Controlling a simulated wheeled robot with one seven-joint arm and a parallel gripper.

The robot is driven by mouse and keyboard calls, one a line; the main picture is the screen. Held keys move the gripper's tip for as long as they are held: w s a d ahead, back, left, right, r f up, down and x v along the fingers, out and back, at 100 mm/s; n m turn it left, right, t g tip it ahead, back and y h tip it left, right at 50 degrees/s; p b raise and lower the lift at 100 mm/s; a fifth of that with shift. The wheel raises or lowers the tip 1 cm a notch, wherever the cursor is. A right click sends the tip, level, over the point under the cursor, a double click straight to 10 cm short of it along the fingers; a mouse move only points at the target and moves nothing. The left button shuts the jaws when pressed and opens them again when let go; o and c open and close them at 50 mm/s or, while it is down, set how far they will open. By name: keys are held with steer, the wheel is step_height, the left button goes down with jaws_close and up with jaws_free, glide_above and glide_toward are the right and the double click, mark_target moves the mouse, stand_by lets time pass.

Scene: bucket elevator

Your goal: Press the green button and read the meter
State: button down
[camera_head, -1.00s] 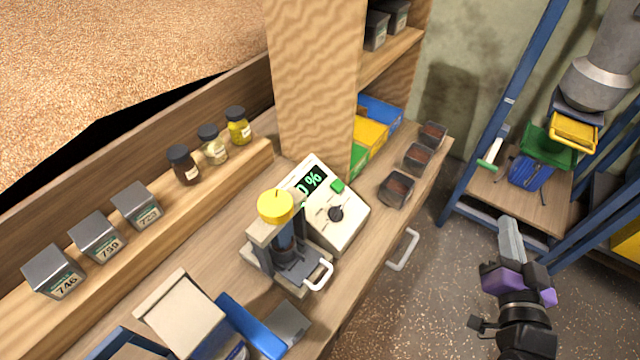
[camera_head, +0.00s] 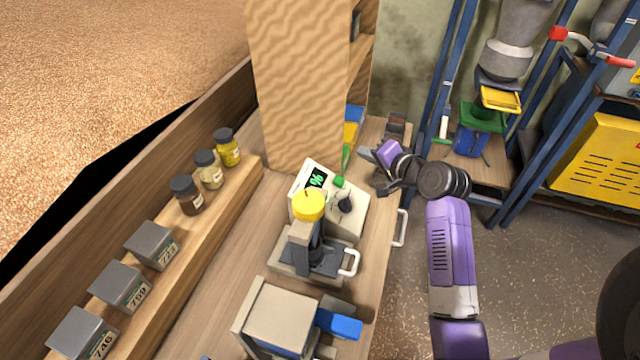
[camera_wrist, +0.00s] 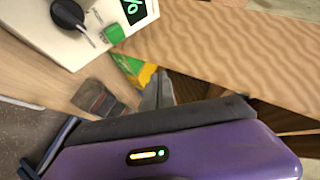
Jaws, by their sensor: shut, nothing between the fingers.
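The white meter (camera_head: 351,215) stands on the wooden bench beside the post. Its dark display (camera_head: 317,178) shows a green "%" sign in the head view; the digits are hidden or too small to read. The green button (camera_head: 339,182) is on its top near the display, and it also shows in the wrist view (camera_wrist: 115,34) beside a black knob (camera_wrist: 68,14). My gripper (camera_head: 366,153) is shut and empty, just right of and beyond the meter in the head view. In the wrist view its fingertips (camera_wrist: 158,78) are apart from the button.
A yellow-topped press (camera_head: 309,205) stands just in front of the meter. The wooden post (camera_head: 300,90) rises behind it. Small dark containers (camera_head: 397,123) sit at the bench's far end, near my gripper.

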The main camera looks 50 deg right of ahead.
mark_target(339, 182)
steer(key=shift+a+f+y, duration=0.25)
steer(key=shift+a+y, duration=0.05)
steer(key=shift+a, duration=0.1)
steer(key=w+f+b, duration=0.1)
steer(key=f+b, duration=0.1)
steer(key=w+f+b, duration=0.1)
steer(key=f+b, duration=0.1)
steer(key=w+a+f+b, duration=0.1)
steer(key=f+b, duration=0.1)
steer(key=f, duration=0.1)
steer(key=shift+b, duration=0.35)
steer(key=shift+w+f, duration=0.3)
steer(key=shift+f, duration=0.15)
steer(key=shift+f, duration=0.1)
stand_by(1.5)
steer(key=shift+w+a+f, duration=0.1)
steer(key=shift+w+f, duration=0.1)
steer(key=shift+f, duration=0.05)
